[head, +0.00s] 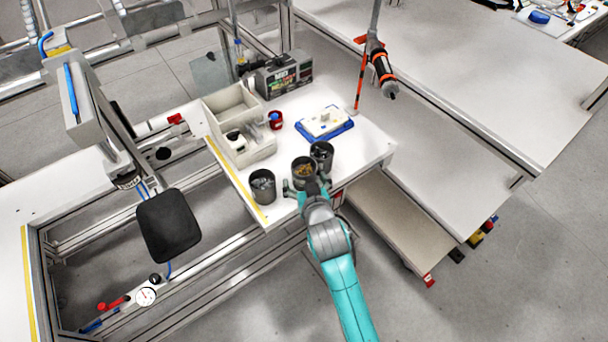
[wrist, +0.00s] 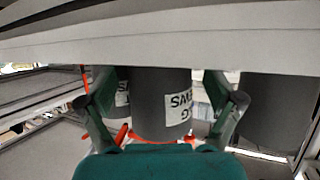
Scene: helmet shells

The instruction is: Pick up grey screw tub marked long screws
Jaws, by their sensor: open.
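A grey tub (head: 304,173) with brownish screws in it stands upright near the front edge of the white table. My gripper (head: 305,187) is open with its fingers on either side of this tub. In the wrist view, which looks upside down, the tub (wrist: 158,88) fills the space between the fingers. Its white label shows only part of its letters, among them "WS" and "G", cut off at the tub's side. I cannot tell whether the fingers touch it.
A second grey tub (head: 321,155) stands close behind to the right, and a third (head: 262,186) to the left. A tool (head: 382,66) hangs above the right side.

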